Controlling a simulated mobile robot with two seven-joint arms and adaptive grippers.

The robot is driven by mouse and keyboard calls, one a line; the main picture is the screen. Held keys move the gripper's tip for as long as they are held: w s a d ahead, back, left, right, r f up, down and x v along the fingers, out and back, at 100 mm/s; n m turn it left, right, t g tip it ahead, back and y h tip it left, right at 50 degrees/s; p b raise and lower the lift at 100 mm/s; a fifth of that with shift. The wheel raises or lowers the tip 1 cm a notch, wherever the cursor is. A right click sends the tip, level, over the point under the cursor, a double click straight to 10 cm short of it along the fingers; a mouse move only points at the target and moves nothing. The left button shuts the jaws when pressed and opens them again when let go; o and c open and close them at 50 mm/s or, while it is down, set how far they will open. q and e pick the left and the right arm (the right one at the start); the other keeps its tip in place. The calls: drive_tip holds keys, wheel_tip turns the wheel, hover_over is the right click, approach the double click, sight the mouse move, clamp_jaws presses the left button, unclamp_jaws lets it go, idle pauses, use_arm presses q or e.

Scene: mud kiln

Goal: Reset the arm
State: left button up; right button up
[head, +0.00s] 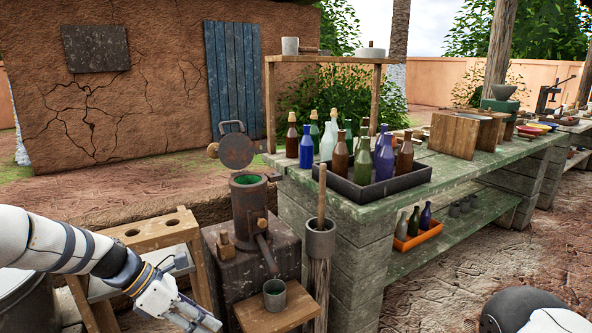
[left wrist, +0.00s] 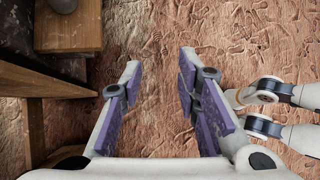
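My left arm comes in from the left in the head view, and its gripper (head: 198,322) is low at the bottom edge, left of the small wooden stand. In the left wrist view the left gripper (left wrist: 160,72) has its two purple-padded fingers wide apart. Nothing is between them, only brown ground below. A white rounded part of my body shows at the bottom right of the head view. My right gripper is not in view.
A wooden rack with holes (head: 150,232) and a rusty metal press (head: 250,205) stand close to my left arm. A cup (head: 274,290) sits on a wooden stand (head: 290,312). A green workbench (head: 455,165) holds a dark tray of bottles (head: 400,186).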

use_arm(q)
drive_tip(key=s+f+m+g+y+p, duration=0.1)
drive_tip(key=s+f+m+g+y, duration=0.3)
drive_tip(key=s+f, duration=0.6)
drive_tip(key=s+f+m+t+y, duration=0.1)
drive_tip(key=s+f+m, duration=0.6)
drive_tip(key=s, duration=0.8)
drive_tip(key=s+a+r+m+y, duration=0.1)
drive_tip(key=s+r+m, duration=0.1)
drive_tip(key=s+m, duration=0.4)
drive_tip(key=s+a+r+m+g+y+p, duration=0.1)
drive_tip(key=s+m, duration=0.5)
drive_tip(key=s, duration=1)
wheel_tip(320, 180, up, 2)
drive_tip(key=shift+s+a+m+y, duration=0.3)
drive_tip(key=shift+a+m+y, duration=0.1)
drive_tip(key=shift+a, duration=0.3)
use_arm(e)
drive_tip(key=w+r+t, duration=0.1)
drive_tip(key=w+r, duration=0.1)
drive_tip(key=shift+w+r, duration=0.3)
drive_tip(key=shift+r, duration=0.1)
